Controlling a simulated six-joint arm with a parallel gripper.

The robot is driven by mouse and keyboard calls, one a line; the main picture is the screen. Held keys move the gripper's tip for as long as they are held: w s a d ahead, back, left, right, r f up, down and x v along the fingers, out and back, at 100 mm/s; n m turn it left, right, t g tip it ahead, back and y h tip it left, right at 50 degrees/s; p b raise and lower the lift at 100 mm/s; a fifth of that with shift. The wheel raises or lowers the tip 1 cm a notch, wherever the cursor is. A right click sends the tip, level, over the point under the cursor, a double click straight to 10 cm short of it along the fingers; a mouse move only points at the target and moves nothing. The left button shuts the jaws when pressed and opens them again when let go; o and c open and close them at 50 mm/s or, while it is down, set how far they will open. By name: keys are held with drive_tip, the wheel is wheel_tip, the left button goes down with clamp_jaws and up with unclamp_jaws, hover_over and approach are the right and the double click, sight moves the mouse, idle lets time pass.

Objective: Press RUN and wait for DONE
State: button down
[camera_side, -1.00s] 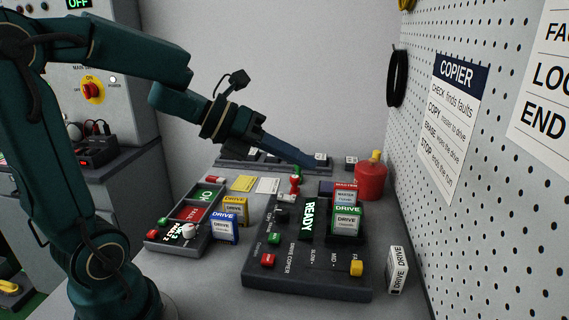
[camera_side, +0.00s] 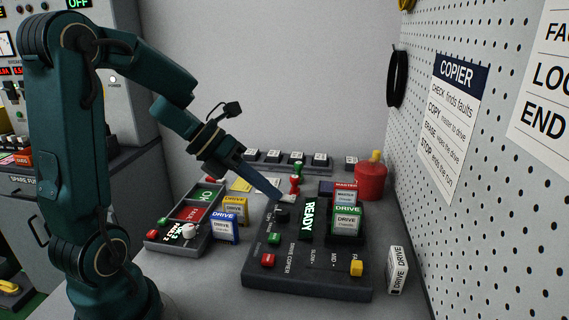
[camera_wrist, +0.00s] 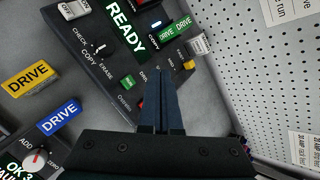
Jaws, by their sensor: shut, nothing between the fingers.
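The dark drive copier (camera_side: 318,283) lies on the bench, its lit screen (camera_side: 308,217) reading READY; the screen also shows in the wrist view (camera_wrist: 127,25). A green button (camera_side: 274,239) sits on its panel, also in the wrist view (camera_wrist: 128,81); I cannot read RUN on it. A red button (camera_side: 268,260) is nearer the front. My gripper (camera_side: 279,197) is shut and empty, pointing down over the copier's back left part. In the wrist view its fingertips (camera_wrist: 163,72) are apart from the green button, right of it.
A green-labelled drive (camera_side: 347,222) stands in the copier. Yellow (camera_side: 235,208) and blue (camera_side: 225,229) drives stand left, by a tray tester (camera_side: 166,248). A white drive (camera_side: 397,270) stands right, near the pegboard (camera_side: 500,200). A red canister (camera_side: 371,183) is behind.

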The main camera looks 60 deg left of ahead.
approach(289, 242)
drive_tip(key=shift+w+d+f, duration=0.35)
drive_tip(key=shift+w+d, duration=0.05)
drive_tip(key=shift+w, duration=0.25)
drive_tip(key=shift+w+d+f, duration=0.35)
drive_tip(key=shift+w, duration=0.35)
idle(1.1)
drive_tip(key=shift+f, duration=0.4)
drive_tip(key=shift+f, duration=0.45)
idle(0.6)
drive_tip(key=shift+r, duration=0.9)
drive_tip(key=shift+r, duration=2.5)
